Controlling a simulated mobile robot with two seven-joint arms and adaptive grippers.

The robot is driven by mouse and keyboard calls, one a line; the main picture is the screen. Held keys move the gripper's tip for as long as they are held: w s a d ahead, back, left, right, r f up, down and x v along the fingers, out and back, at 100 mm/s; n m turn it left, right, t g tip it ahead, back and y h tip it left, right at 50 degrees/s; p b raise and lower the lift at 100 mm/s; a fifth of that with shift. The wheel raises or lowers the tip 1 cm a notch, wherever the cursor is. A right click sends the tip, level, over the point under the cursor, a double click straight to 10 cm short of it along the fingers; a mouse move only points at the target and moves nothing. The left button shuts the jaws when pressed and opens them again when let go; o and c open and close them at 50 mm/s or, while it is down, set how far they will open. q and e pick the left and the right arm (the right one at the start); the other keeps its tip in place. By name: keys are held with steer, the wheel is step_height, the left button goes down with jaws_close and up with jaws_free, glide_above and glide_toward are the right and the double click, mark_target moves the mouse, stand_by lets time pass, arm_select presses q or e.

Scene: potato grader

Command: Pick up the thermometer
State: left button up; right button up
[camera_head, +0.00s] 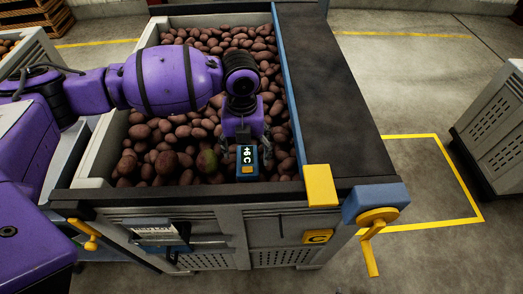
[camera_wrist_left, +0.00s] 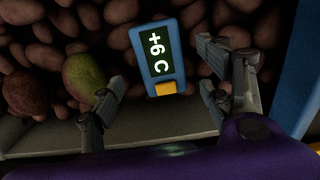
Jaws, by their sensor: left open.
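The thermometer (camera_head: 247,161) is a blue block with a dark display reading "+6 C" and a yellow patch at one end. It rests on the potatoes near the front wall of the grey bin. In the left wrist view the thermometer (camera_wrist_left: 157,57) lies between and just beyond the open fingers. My left gripper (camera_head: 244,150) is open above it, pointing down, with the fingers partly hidden in the head view. In the left wrist view my left gripper (camera_wrist_left: 152,98) has one finger on each side, the right one closer to the thermometer. My right gripper is not seen.
Brown potatoes (camera_head: 165,135) fill the bin around the thermometer, with a greenish one (camera_wrist_left: 88,78) to its left. The bin's front rim (camera_wrist_left: 160,127) is close to the fingers. A dark belt (camera_head: 330,90) with a blue edge runs along the right. A yellow crank (camera_head: 375,240) sticks out at front right.

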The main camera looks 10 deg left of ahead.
mark_target(247, 159)
arm_select(q)
step_height(247, 159, down, 4)
steer(key=shift+w+f, duration=0.1)
steer(key=shift+c, duration=0.6)
steer(key=c, duration=1.3)
